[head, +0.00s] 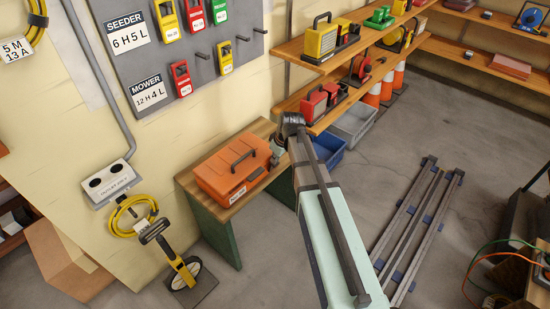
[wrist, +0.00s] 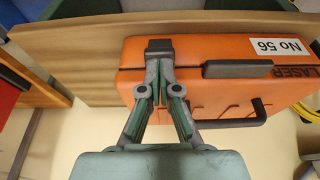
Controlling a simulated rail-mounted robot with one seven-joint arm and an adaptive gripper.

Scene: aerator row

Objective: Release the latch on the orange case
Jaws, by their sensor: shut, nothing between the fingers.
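The orange case (head: 230,172) sits on a wooden-topped bench with its black handle (head: 241,157) on top. In the wrist view the orange case (wrist: 215,50) fills the upper right, with its "No 56" label. A dark grey-green bar (wrist: 238,68), which looks like the latch, lies flat against the case across its seam. My gripper (wrist: 160,50) is shut and empty, its dark fingertips over the left end of the case in the wrist view, left of the bar and apart from it. Whether the fingertips touch the case is unclear.
The bench (head: 238,205) has bare wood around the case. A blue crate (head: 328,151) and a grey crate (head: 354,122) stand on the floor right of it. Shelves above hold several tools. A wheeled measuring tool (head: 185,270) stands left of the bench.

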